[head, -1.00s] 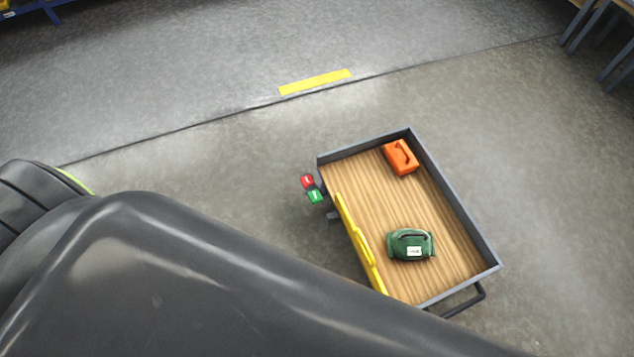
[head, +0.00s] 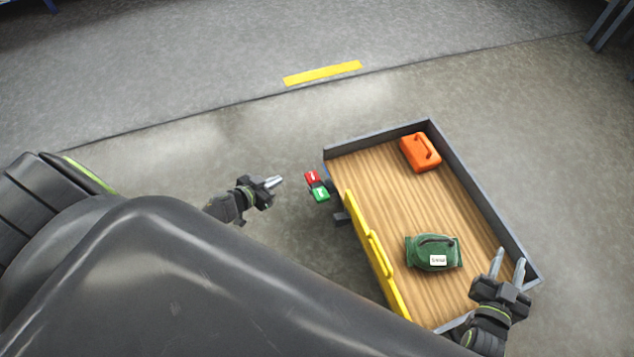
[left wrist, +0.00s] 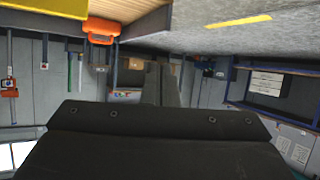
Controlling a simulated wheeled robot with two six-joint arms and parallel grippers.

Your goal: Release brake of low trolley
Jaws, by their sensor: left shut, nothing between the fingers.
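The low trolley (head: 376,140) has a wooden deck, grey rims and a yellow side rail (head: 378,262). At its left side a red pedal (head: 312,178) and a green pedal (head: 320,194) sit side by side, apparently the brake. My left gripper (head: 278,182) is shut and empty, a short gap to the left of the pedals and pointing toward them. My right gripper (head: 509,258) is open and empty over the trolley's near right corner. In the left wrist view the dark gripper body fills the lower part and the pedals do not show.
A yellow floor strip (head: 322,73) lies beyond the trolley. Bare floor surrounds the pedals to the left. Blue-framed shelving (left wrist: 262,85) shows in the left wrist view.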

